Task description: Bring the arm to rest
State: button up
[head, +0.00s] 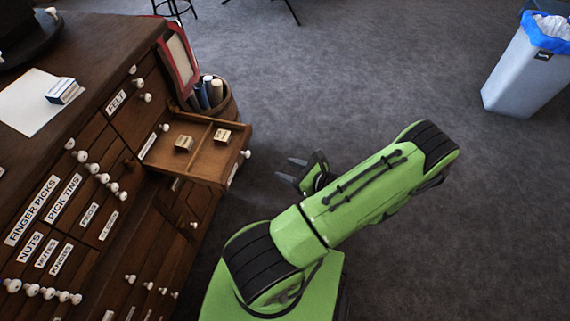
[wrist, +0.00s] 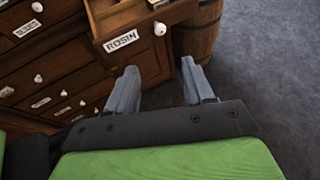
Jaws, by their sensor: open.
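My gripper (head: 294,170) is open and empty in the head view, to the right of the wooden cabinet (head: 75,115) and just off the front of its open drawer. My green arm stretches over the carpet toward the upper right, with the gripper end turned back toward the cabinet. In the wrist view the two grey fingers of my gripper (wrist: 161,88) stand wide apart with nothing between them. The open drawer (wrist: 130,22), labelled ROSIN, is ahead of them at the top.
The open drawer (head: 205,172) holds two small boxes, one in each compartment (head: 183,144) (head: 222,136). A barrel (head: 228,108) with rolls stands behind it. A grey bin (head: 525,75) with a blue liner stands far right. Carpet (head: 370,70) between is clear.

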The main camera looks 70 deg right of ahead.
dwell(0.4)
jog(key=w+a+r+n+g+y+p, duration=0.2)
jog(key=w+a+r+n+g+y, duration=0.3)
jog(key=w+r+n, duration=0.55)
jog(key=w+a+r+n+g+y+p, duration=0.25)
jog(key=w+a+r+n, duration=0.5)
jog(key=n, duration=0.55)
jog(key=s+a+r+n+h+p, duration=0.1)
jog(key=s+a+r+n, duration=0.2)
jog(key=a+r+n, duration=0.5)
jog(key=s+a+r+n+h+p, duration=0.1)
jog(key=s+a+r+n, duration=0.2)
jog(key=a+r+n, duration=0.5)
jog(key=shift+a+r+n+h, duration=0.35)
jog(key=shift+a+r, duration=0.5)
jog(key=shift+a, duration=0.25)
